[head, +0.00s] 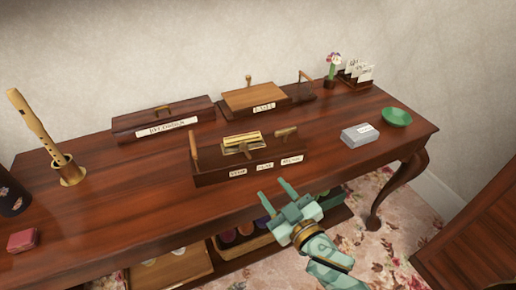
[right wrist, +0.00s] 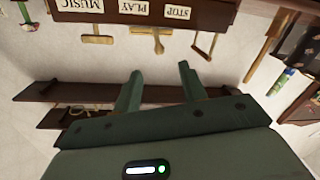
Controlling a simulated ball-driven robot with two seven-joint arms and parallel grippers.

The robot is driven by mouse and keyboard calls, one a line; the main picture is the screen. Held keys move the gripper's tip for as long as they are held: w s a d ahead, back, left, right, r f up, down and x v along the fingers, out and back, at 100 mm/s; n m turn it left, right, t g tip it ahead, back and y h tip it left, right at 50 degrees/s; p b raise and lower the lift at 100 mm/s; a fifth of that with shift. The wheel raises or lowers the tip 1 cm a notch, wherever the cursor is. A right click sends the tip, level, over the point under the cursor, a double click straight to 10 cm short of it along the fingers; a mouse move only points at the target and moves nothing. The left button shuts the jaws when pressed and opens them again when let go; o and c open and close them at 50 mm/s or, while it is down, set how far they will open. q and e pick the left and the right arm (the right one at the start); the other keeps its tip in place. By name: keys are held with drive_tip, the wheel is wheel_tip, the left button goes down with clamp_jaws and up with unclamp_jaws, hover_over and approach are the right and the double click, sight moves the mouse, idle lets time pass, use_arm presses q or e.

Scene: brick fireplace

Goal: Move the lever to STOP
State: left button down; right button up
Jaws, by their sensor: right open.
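A dark wooden box (head: 212,177) stands near the table's front edge, with white labels along its front. The right wrist view shows them upside down: MUSIC (right wrist: 80,5), PLAY (right wrist: 134,7) and STOP (right wrist: 177,12). In the head view, STOP (head: 237,173) is leftmost. My right gripper (head: 276,189) is open and empty, in front of the box, apart from the lever. My left gripper is out of view.
A second wooden handle (head: 194,147) rises at the box's left end. Behind are the RECORDER box (head: 166,112) and another lidded box (head: 254,96). A grey card box (head: 360,134) and green bowl (head: 397,117) sit right.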

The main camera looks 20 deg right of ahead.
sight(246, 151)
drive_tip(key=w+b, duration=0.1)
drive_tip(key=w, duration=0.4)
drive_tip(key=w+a+b, duration=0.1)
drive_tip(key=w, duration=0.4)
drive_tip(key=w+r+b, duration=0.1)
drive_tip(key=w+b, duration=0.1)
drive_tip(key=w, duration=0.3)
drive_tip(key=shift+w+a, duration=0.1)
drive_tip(key=shift+a, duration=0.25)
drive_tip(key=shift+w+a+r, duration=0.1)
drive_tip(key=shift+w, duration=0.4)
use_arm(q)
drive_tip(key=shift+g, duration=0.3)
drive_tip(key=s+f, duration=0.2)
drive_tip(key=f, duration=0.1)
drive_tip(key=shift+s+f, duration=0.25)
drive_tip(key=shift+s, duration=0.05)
